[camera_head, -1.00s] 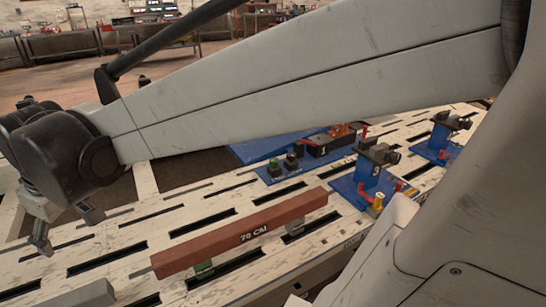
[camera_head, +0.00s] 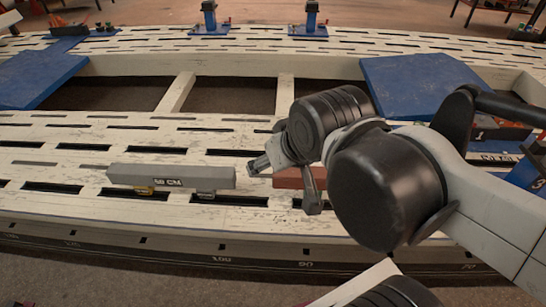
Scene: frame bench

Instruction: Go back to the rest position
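My gripper (camera_head: 283,187) hangs over the white slotted bench (camera_head: 70,210), right of the middle of the view. Its two fingers are spread apart with nothing between them that I can see held. A brown-red bar (camera_head: 289,178) lies on the bench behind the fingers, mostly hidden by my gripper and arm. I cannot tell the exact gap between the fingers and this bar. A grey bar (camera_head: 170,175) with a CM length label rests on small supports on the bench, left of my gripper and apart from it.
Blue plates lie at the left (camera_head: 35,78) and right (camera_head: 420,85) of the frame's openings. Blue fixtures (camera_head: 312,20) stand on the far rail. Numbered blue fixtures (camera_head: 525,172) at the right are partly hidden by my arm. The near bench at left is clear.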

